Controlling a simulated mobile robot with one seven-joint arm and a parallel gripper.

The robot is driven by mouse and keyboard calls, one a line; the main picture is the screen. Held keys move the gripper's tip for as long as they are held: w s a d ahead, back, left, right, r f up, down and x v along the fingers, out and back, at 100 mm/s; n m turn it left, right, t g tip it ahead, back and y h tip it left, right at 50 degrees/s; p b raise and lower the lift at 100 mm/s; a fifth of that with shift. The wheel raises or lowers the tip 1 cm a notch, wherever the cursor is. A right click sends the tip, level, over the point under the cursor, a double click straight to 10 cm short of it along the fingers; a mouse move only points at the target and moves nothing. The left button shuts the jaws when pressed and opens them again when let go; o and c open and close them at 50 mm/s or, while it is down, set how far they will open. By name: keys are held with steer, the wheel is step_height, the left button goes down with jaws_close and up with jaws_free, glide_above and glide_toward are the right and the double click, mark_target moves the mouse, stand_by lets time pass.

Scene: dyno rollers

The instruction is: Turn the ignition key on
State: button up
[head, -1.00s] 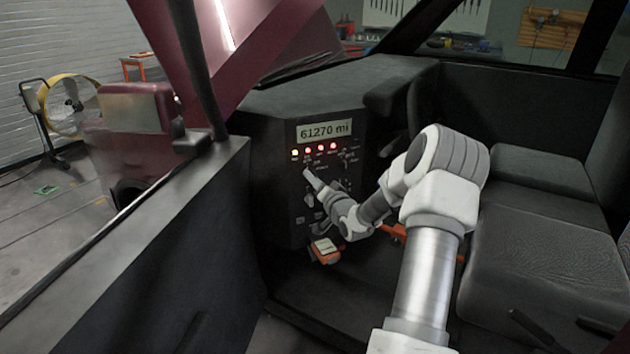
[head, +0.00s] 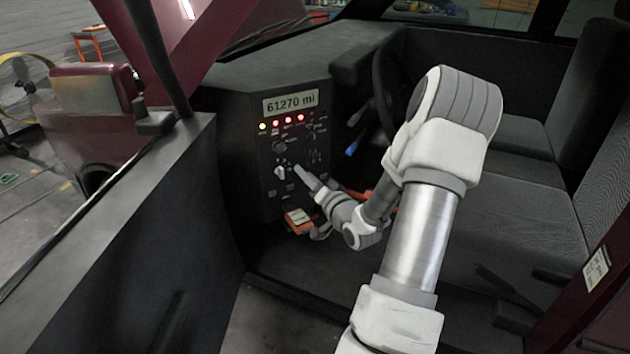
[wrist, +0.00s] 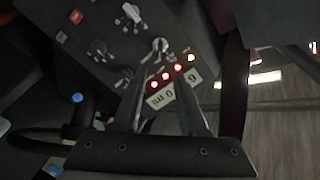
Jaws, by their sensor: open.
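The dark control panel (head: 248,165) faces me below the dashboard. It carries a dark knob (head: 278,147), a pale knob (head: 280,172) and several small switches. I cannot tell which of these is the ignition key. My gripper (head: 301,170) is at the lower middle of the panel. In the wrist view, my gripper (wrist: 160,85) is open with nothing between its dark fingers; contact with the panel is unclear.
The odometer display (head: 290,102) reads 61270 mi, above one yellow and several red lights (head: 288,123). A steering wheel (head: 387,95) and a blue-tipped lever (head: 351,149) are right of the panel. An orange part (head: 299,219) is below. The door (head: 150,215) borders the left.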

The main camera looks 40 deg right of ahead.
steer(key=v, duration=0.4)
steer(key=shift+w, duration=0.1)
stand_by(0.4)
